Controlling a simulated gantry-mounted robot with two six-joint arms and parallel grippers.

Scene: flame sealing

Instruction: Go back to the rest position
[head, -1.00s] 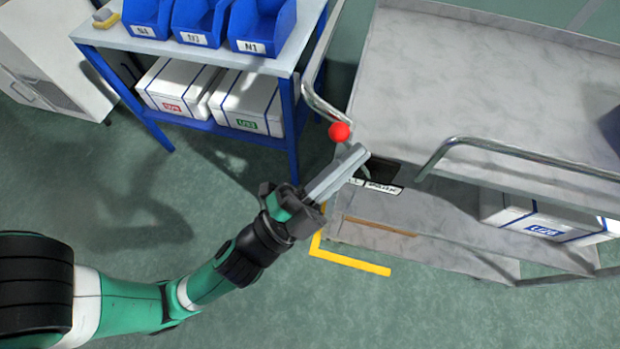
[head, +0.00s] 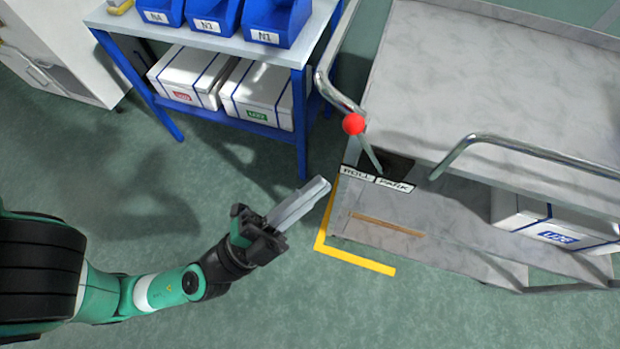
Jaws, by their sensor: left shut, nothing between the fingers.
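My left gripper (head: 322,186) is shut and empty. Its grey fingers point up and to the right, over the green floor, left of the grey cart (head: 470,75). A lever with a red ball knob (head: 353,124) stands at the cart's near left corner, leaning to the upper left. The gripper is apart from the lever and the cart. Below the lever is a label plate (head: 376,179) with two fields, the left one reading "ROLL". My right gripper is not in view.
A blue-framed table (head: 230,45) with blue bins (head: 275,22) on top and white boxes (head: 262,93) below stands at the upper left. The cart has metal rails (head: 540,150) and a white box (head: 545,225) underneath. Yellow tape (head: 355,262) marks the floor. Open floor lies around my left arm.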

